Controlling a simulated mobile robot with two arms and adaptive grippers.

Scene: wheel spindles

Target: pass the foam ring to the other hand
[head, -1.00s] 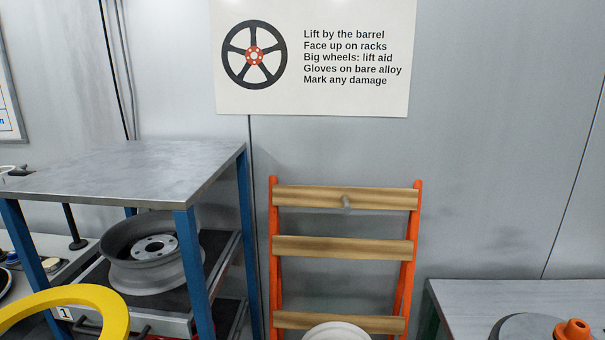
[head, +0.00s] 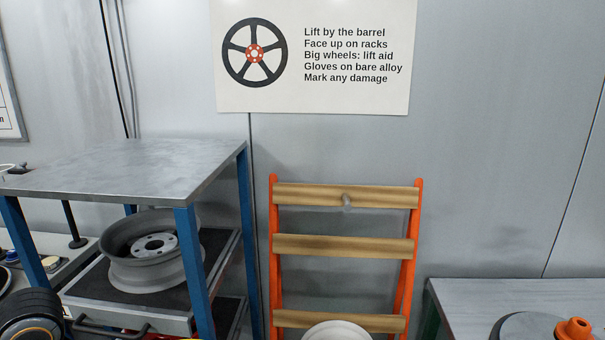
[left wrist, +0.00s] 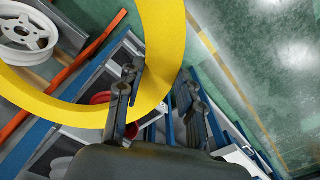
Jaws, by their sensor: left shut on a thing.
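The foam ring (left wrist: 166,28) is a flat, bright yellow hoop. In the left wrist view it curves from the left edge up through the top centre, and part of it runs between the fingers of my left gripper (left wrist: 160,82). My left gripper is shut on the ring's band. The ring is out of the head view now. My right gripper is in neither view.
A blue-legged rack (head: 185,250) holds a grey wheel rim (head: 150,262) at left. An orange stand with wooden slats (head: 345,246) is in the middle. A grey bench (head: 460,292) with an orange-knobbed disc (head: 530,327) is at right.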

